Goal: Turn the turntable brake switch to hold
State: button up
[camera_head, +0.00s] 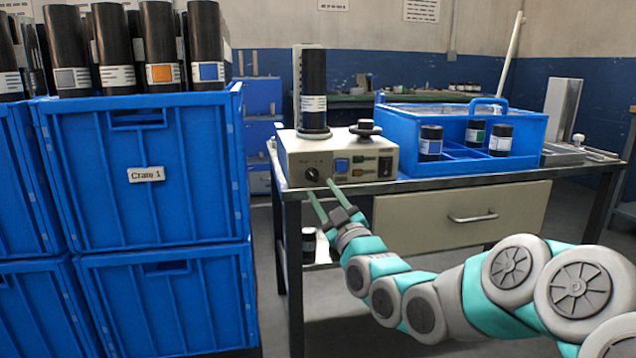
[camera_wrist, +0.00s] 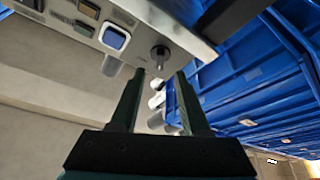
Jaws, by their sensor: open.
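The beige machine (camera_head: 345,160) stands on the left end of the table, with a black dial knob (camera_head: 312,174) low on the left of its front panel. The knob also shows in the wrist view (camera_wrist: 160,53), just beyond my fingertips and roughly centred between them. My gripper (camera_head: 321,189) is open and empty, its two green fingers reaching up toward the panel from below. The fingers look apart from the knob. The panel lettering is too small to read. The turntable (camera_head: 313,134) on top carries an upright black roll (camera_head: 313,85).
Blue crates, the upper marked Crate 1 (camera_head: 147,174), are stacked close on the left. A blue tray (camera_head: 400,150) with several black rolls stands to the machine's right. The panel also has a blue button (camera_head: 342,165). A drawer (camera_head: 460,216) is below.

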aim_at(313, 177)
jog(key=shift+x, duration=2.55)
jog(key=shift+c, duration=0.2)
grip_shut()
